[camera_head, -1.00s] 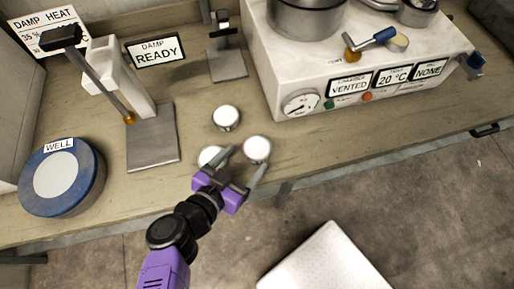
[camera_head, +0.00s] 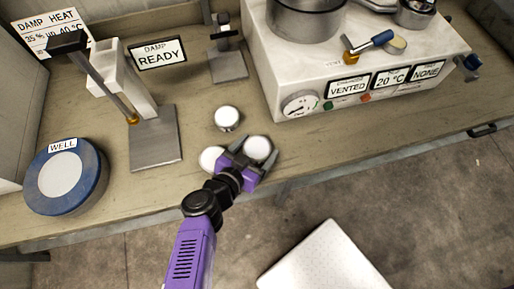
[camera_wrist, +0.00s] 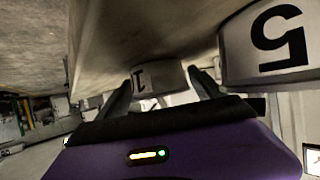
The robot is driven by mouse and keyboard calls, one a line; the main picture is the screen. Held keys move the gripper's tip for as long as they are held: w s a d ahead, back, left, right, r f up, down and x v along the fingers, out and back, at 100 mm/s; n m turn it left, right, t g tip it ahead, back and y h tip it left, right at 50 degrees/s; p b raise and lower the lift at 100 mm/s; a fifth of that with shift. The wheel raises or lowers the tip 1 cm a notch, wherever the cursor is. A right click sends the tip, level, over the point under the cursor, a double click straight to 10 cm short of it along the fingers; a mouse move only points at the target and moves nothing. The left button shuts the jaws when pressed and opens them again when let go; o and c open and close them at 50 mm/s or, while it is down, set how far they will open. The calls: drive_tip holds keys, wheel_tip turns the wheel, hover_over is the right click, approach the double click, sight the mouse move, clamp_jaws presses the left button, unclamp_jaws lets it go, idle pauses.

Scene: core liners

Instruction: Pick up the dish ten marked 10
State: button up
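Three white round dishes stand on the bench. In the head view my gripper (camera_head: 255,154) is open, with its fingers either side of the right-hand dish (camera_head: 258,148). In the wrist view my gripper (camera_wrist: 160,82) has a dish marked with a 1 (camera_wrist: 156,76) between and beyond its fingertips; the rest of its marking is not clear. I cannot tell whether the fingers touch it. A dish marked 5 (camera_wrist: 268,44) shows close at the right of the wrist view. In the head view another dish (camera_head: 211,158) is just left of my gripper, and a third (camera_head: 227,118) stands behind.
A blue round WELL block (camera_head: 88,163) and a press-like stand (camera_head: 155,138) are at the left. A white chamber unit (camera_head: 312,103) with a gauge stands behind to the right. The bench's front edge runs close by my gripper. A white perforated panel (camera_head: 325,262) is below.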

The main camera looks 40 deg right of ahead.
drive_tip(key=c, duration=1.2)
drive_tip(key=shift+c, duration=0.2)
drive_tip(key=shift+r, duration=0.15)
